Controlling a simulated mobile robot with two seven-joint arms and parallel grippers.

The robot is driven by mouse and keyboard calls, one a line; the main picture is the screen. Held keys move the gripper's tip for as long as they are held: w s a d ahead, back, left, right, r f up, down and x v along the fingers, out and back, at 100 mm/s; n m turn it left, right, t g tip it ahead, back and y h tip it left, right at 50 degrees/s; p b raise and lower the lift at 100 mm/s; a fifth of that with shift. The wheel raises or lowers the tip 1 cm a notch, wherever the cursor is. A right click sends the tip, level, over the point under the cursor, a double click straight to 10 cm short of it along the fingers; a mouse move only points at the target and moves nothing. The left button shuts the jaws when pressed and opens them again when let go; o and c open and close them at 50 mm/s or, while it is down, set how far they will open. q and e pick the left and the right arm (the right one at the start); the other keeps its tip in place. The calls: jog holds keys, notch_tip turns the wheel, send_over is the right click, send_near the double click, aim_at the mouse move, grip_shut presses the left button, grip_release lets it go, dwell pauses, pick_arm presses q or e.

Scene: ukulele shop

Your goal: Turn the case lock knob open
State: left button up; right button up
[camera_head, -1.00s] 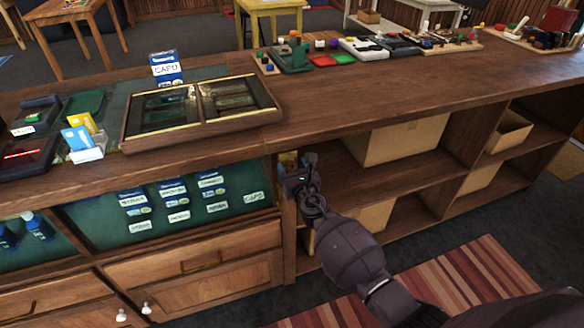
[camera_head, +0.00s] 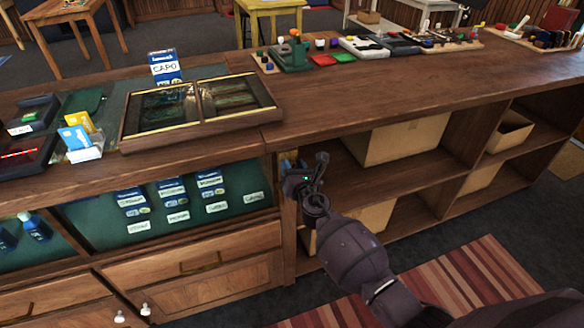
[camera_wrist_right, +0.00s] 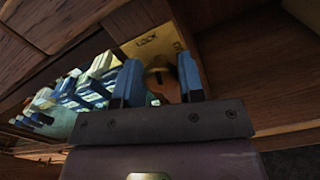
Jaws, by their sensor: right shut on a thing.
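The lock plate (camera_wrist_right: 150,45) is a yellow panel marked LOCK, set at the end of the case beside a wooden upright. A dark knob (camera_wrist_right: 161,82) shows on it between the blue fingers of my right gripper (camera_wrist_right: 161,80) in the right wrist view. My right gripper (camera_head: 297,182) is shut on the knob, reaching to the case front from the right in the head view. It hides most of the plate and knob there. The knob's exact angle is hard to read. My left gripper is not in view.
The glass-fronted case (camera_head: 95,222) with blue capo packs is left of the gripper. Open shelves with cardboard boxes (camera_head: 400,140) are to its right. The wooden countertop (camera_head: 350,95) runs above, with a display box (camera_head: 200,108) on it. A striped rug (camera_head: 450,285) lies on the floor.

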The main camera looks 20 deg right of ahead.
jog(key=m+b, duration=0.1)
jog(key=m, duration=0.5)
jog(key=m+b, duration=0.1)
jog(key=m, duration=0.6)
jog(key=shift+d+f+m, duration=0.15)
jog(key=shift+m, duration=0.55)
jog(key=o, duration=0.8)
jog(key=shift+o, duration=0.4)
